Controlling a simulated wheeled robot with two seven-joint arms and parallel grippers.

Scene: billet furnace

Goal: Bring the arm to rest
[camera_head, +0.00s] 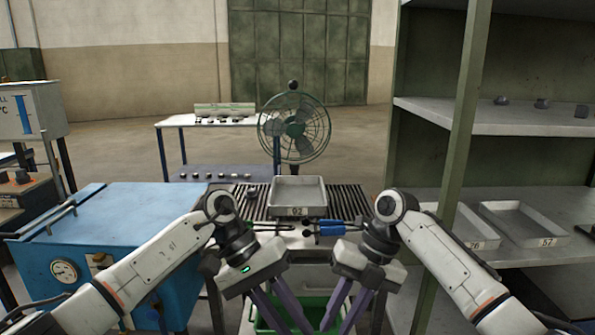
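My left gripper (290,322) hangs down at the bottom middle, with its two purple fingers apart and nothing seen between them. My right gripper (337,322) hangs down just to the right of it, also with its purple fingers apart and nothing seen between them. The fingertips of both are close to the bottom edge of the picture. Both grippers are over a green bin (315,310), which they partly cover.
A grey tray marked 92 (298,211) sits on a slatted rack. Blue-handled tongs (326,228) lie in front. A blue furnace (110,235) with a gauge stands left. A shelf with trays (525,225) stands right. A fan (294,128) stands behind.

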